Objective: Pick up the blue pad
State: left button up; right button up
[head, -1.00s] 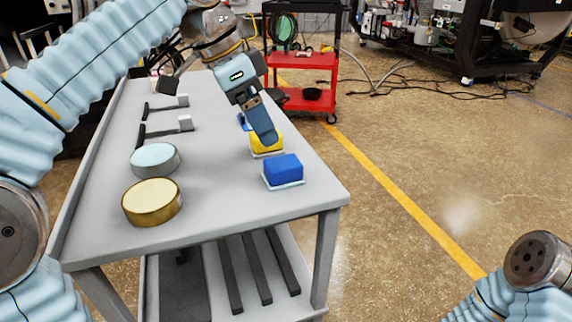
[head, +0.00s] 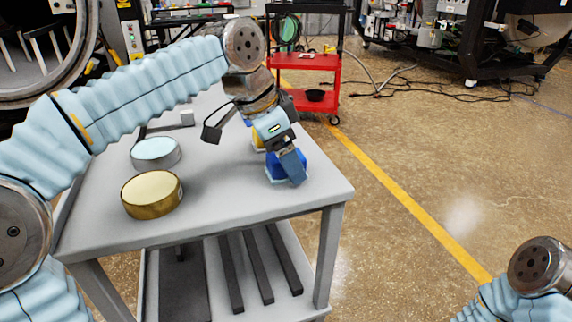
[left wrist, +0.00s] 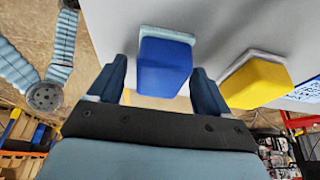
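The blue pad (head: 273,168) with its pale base sits near the right edge of the grey table, partly hidden behind my left gripper (head: 291,170) in the head view. In the left wrist view the blue pad (left wrist: 165,66) shows between the two spread fingers of my left gripper (left wrist: 160,82), with a gap on each side. I cannot tell that either finger touches it. My right gripper is out of view.
A yellow pad (left wrist: 257,82) lies beside the blue one, mostly hidden in the head view. A gold-rimmed round pot (head: 152,195) and a pale-blue-topped round one (head: 156,152) stand at left on the table (head: 230,205). A red cart (head: 315,67) stands behind.

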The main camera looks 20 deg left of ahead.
pick_arm(q)
jog(key=c, duration=1)
jog(key=shift+r, duration=0.3)
jog(key=shift+c, duration=0.2)
notch_tip(320, 180, up, 2)
jog(key=shift+r+p, duration=0.15)
jog(key=shift+p, duration=0.35)
jog(key=s+a+r, duration=0.2)
jog(key=s+r, duration=0.8)
jog(key=s, duration=0.4)
jog(key=o, duration=0.7)
jog(key=shift+c, duration=0.2)
jog(key=c, duration=0.4)
jog(key=shift+r, duration=0.15)
jog(key=shift+c, duration=0.2)
